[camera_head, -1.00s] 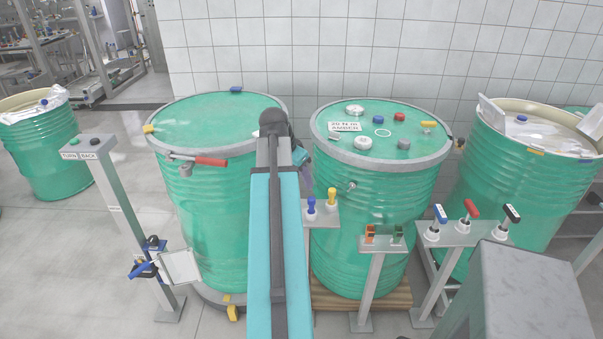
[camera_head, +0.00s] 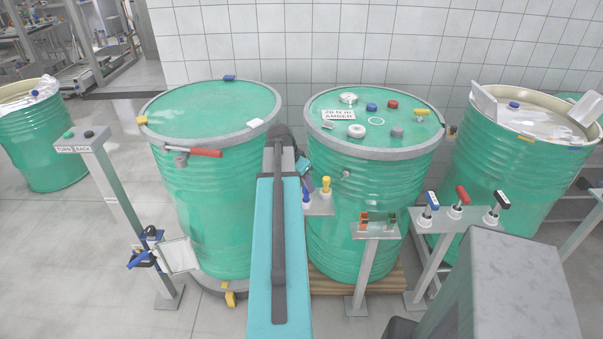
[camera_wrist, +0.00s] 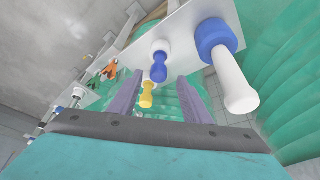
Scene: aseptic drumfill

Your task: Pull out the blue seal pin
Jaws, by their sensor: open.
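A blue pin (camera_head: 306,195) stands upright beside a yellow pin (camera_head: 326,186) on a small grey plate (camera_head: 322,208) between the two middle drums. In the wrist view the blue pin (camera_wrist: 160,62) and the yellow pin (camera_wrist: 147,94) appear between my fingers. My gripper (camera_wrist: 159,80) is open and empty, close to the blue pin; I cannot tell whether it touches it. In the head view my gripper (camera_head: 308,182) is partly hidden by my arm, just above the pin. A larger white piece with a blue collar (camera_wrist: 220,40) is on the plate at right in the wrist view.
A stand with orange and green pieces (camera_head: 376,231) is right of the plate. A stand with blue, red and black handles (camera_head: 456,216) is further right. Green drums stand left (camera_head: 215,180) and right (camera_head: 360,205) of the plate.

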